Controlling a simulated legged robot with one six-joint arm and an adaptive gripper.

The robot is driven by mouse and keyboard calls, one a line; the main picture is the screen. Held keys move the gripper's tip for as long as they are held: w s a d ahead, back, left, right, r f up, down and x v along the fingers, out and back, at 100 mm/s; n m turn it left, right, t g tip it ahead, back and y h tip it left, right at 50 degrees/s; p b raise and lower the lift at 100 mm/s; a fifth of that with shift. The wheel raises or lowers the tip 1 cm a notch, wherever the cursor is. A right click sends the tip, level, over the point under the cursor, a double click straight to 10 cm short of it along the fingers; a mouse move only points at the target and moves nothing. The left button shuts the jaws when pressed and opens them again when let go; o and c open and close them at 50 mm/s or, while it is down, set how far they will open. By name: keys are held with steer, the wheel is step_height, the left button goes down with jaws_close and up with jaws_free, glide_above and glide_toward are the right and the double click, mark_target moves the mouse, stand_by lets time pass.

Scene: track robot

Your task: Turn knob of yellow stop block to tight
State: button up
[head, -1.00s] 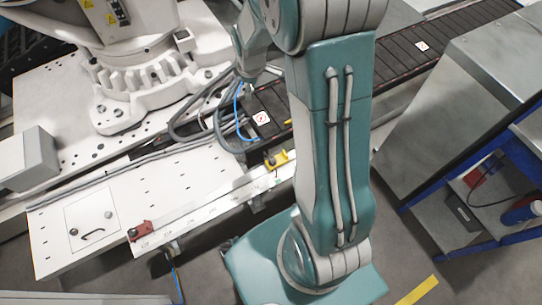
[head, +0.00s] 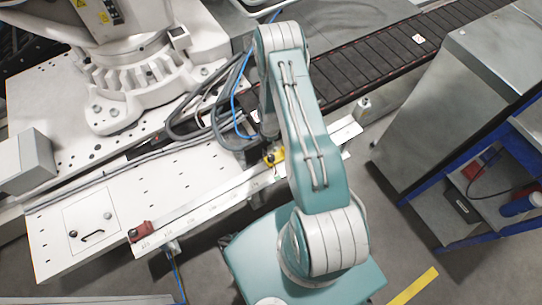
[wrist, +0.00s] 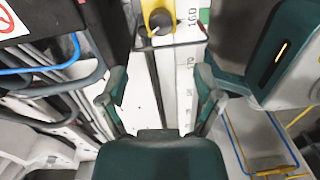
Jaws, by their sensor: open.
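The yellow stop block (head: 274,157) sits on the white rail of the track, just left of my arm in the head view. In the wrist view the yellow stop block (wrist: 152,8) is at the top centre, cut off by the frame edge, with a dark knob (wrist: 160,22) that has a pale line on its face. My gripper (wrist: 158,95) is open and empty, its two dark green fingers apart over the rail, below the knob in the picture and not touching it. In the head view the gripper is mostly hidden by my arm.
A white scale rail (wrist: 188,75) with numbers runs under my gripper. A red stop block (head: 141,231) sits at the rail's left end. Black and blue cables (head: 232,110) lie beside the yellow block. A conveyor (head: 370,65) and a grey cabinet (head: 455,100) stand to the right.

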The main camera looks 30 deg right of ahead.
mark_target(271, 157)
steer(key=f, duration=1)
steer(key=shift+s+f, duration=0.25)
steer(key=shift+f, duration=0.15)
steer(key=c, duration=1.2)
